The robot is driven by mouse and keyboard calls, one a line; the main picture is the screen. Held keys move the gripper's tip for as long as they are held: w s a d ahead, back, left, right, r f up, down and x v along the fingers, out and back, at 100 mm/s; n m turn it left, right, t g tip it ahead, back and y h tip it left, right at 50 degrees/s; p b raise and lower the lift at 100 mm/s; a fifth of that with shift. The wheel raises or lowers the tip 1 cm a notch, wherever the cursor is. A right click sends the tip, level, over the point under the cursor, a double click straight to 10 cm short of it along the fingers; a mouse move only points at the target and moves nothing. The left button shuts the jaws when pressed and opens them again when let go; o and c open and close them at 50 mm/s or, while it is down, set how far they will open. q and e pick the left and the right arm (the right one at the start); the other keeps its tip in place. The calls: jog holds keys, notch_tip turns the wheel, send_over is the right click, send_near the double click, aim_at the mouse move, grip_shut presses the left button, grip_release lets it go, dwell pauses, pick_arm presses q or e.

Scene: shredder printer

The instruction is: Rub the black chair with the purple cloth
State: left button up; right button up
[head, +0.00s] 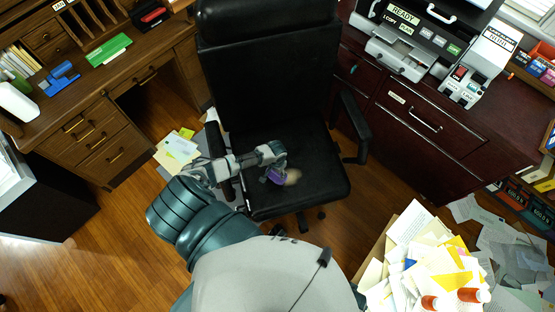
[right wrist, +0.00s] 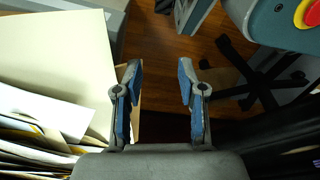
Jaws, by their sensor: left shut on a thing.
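The black chair (head: 262,85) stands in the middle of the head view, its seat (head: 320,165) facing up and its tall back toward the top. My left gripper (head: 272,166) is over the seat, shut on the purple cloth (head: 276,175). The cloth shows as a small purple patch at the fingertips, low at the seat; I cannot tell if it touches. A pale spot lies on the seat just right of the cloth. My right gripper (right wrist: 158,90) shows in the right wrist view with its fingers apart and nothing between them.
A wooden desk (head: 100,135) is at left and a dark red cabinet (head: 440,125) with a printer-like machine (head: 400,50) at right. A heap of papers (head: 425,260) with orange bottles is at lower right. Loose sheets (head: 178,150) lie on the floor left of the chair.

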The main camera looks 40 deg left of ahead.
pick_arm(q)
jog(key=shift+d+r+p, duration=0.2)
jog(key=shift+r+p, duration=0.25)
jog(key=shift+r, duration=0.1)
jog(key=shift+d+r+p, duration=0.15)
jog(key=shift+r+p, duration=0.25)
jog(key=shift+r, duration=0.15)
jog(key=shift+a+r+p, duration=0.3)
jog(key=shift+r+p, duration=0.25)
jog(key=shift+p, duration=0.15)
jog(key=shift+d+r+p, duration=0.25)
jog(key=shift+r+p, duration=0.25)
jog(key=shift+r, duration=0.05)
pick_arm(e)
jog(key=s+d+f, duration=0.2)
jog(key=s+f, duration=0.4)
jog(key=s, duration=0.3)
jog(key=shift+d+g, duration=0.3)
jog(key=shift+d, duration=0.05)
pick_arm(q)
jog(key=shift+a+f, duration=0.1)
jog(key=shift+a, duration=0.05)
pick_arm(e)
jog(key=shift+a+f, duration=0.1)
jog(key=shift+a, duration=0.05)
